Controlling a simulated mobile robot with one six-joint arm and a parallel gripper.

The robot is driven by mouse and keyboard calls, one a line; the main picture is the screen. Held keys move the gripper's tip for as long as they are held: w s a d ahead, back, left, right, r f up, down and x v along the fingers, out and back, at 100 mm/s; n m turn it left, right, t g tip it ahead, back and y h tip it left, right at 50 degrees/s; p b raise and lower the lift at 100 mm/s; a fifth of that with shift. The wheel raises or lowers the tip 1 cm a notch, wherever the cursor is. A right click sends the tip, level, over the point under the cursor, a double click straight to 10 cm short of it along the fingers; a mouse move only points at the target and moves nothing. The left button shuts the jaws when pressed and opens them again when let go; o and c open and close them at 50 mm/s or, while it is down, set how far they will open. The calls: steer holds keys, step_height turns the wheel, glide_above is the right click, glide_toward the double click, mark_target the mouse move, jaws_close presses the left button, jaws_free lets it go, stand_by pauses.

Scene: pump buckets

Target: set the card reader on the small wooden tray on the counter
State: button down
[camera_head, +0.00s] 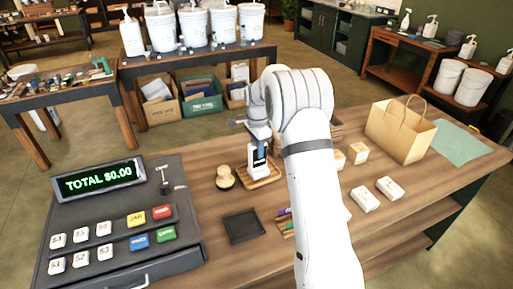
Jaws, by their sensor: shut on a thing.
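The card reader (258,163), white with a dark blue face, stands upright in the grasp of my gripper (259,139). My gripper points down and is shut on its upper part. The card reader's lower end is at the small wooden tray (268,182) on the counter (205,178); I cannot tell whether it touches the tray. My white arm reaches in from the lower right and hides part of the counter behind it.
A round wooden stamp-like object (224,178) stands close left of the tray. A black square tray (243,227) lies in front. The cash register (120,222) fills the left. Soap blocks (364,199) and a paper bag (401,131) are right of my arm.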

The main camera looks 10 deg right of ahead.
steer(key=c, duration=1)
jaws_free()
steer(key=shift+c, duration=0.2)
step_height(320, 180, up, 12)
steer(key=shift+s+r+b, duration=0.1)
steer(key=shift+b, duration=0.65)
steer(key=s+r+n+t, duration=0.1)
steer(key=s+r+n, duration=0.3)
steer(key=s, duration=0.6)
steer(key=s+r+n+t, duration=0.1)
steer(key=s+r+n, duration=0.25)
steer(key=s, duration=0.55)
steer(key=s+f+n, duration=0.3)
steer(key=s, duration=0.7)
steer(key=s+f+n+t, duration=0.1)
steer(key=s+f+n, duration=0.2)
steer(key=s, duration=0.7)
steer(key=shift+n, duration=0.65)
steer(key=shift+f, duration=0.1)
